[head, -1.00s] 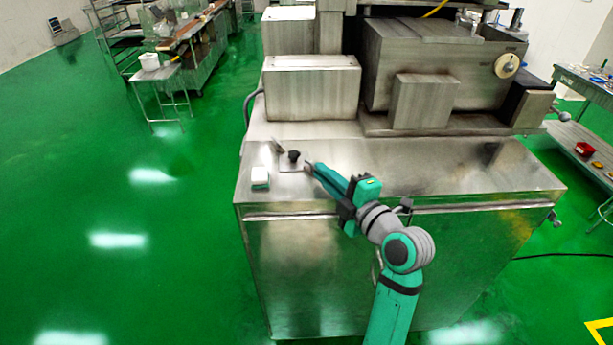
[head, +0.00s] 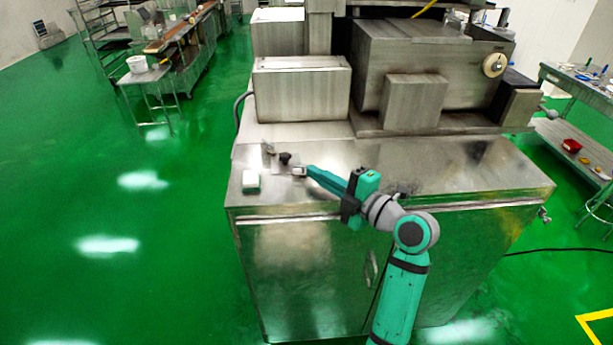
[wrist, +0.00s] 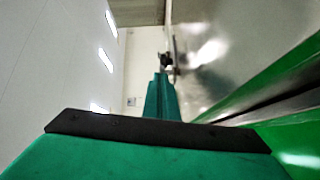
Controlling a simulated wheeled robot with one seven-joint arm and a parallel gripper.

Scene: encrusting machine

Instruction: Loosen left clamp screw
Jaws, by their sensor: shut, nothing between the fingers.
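A small black knob (head: 285,158), seemingly the left clamp screw, stands near the left end of the steel machine top, beside a small upright metal lever (head: 268,148). My gripper (head: 300,171) points left over that top, its tip just right of and slightly nearer than the knob. The fingers are together and hold nothing. In the wrist view the teal fingers (wrist: 161,97) run toward a dark knob-like shape (wrist: 166,61) just past their tips. I cannot tell whether they touch it.
A small white-and-green block (head: 251,182) sits on the machine top (head: 430,180) near its left front. Large steel housings (head: 302,92) stand behind. The top's right part is clear.

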